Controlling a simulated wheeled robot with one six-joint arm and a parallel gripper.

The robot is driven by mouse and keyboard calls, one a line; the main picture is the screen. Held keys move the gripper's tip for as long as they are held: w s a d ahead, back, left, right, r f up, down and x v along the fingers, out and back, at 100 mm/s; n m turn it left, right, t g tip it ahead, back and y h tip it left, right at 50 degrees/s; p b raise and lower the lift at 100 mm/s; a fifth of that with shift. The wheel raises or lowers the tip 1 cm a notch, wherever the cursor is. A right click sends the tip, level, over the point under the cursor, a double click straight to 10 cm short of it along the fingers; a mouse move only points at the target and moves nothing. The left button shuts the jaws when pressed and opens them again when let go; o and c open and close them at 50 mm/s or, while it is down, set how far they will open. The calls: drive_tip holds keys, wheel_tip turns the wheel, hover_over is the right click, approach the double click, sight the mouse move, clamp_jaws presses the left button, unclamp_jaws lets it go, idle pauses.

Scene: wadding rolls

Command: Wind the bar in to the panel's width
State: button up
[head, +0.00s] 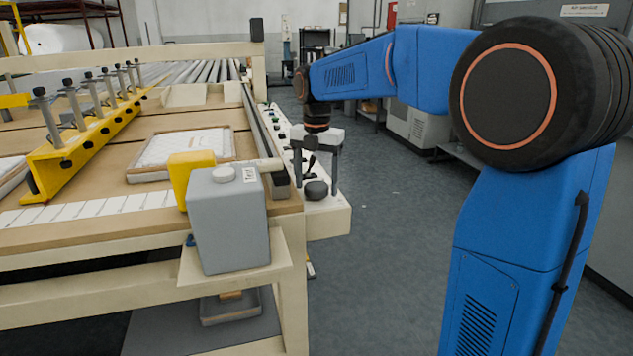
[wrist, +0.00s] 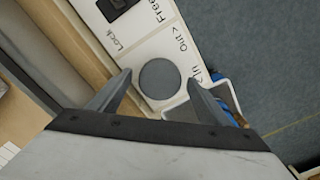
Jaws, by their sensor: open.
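A yellow bar (head: 95,135) with several upright bolts runs across the table at the left. A framed panel (head: 183,149) with a pale ruled face lies to its right; I cannot tell for sure that it is the task's panel. A dark round knob (head: 316,190) sits on the white control strip along the table's right side. In the wrist view the knob (wrist: 160,79) is beside printed "In" and "Out" marks. My gripper (head: 317,187) points down over it, open, with one finger on each side. In the wrist view my gripper (wrist: 160,78) shows gaps between fingers and knob.
A black switch (wrist: 119,7) sits near the "Lock" and "Free" labels. A grey box (head: 228,220) with a yellow part stands at the table's near corner. The floor (head: 390,260) right of the table is clear.

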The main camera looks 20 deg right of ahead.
drive_tip(key=c, duration=1.1)
drive_tip(key=shift+o, duration=0.2)
drive_tip(key=shift+m, duration=0.4)
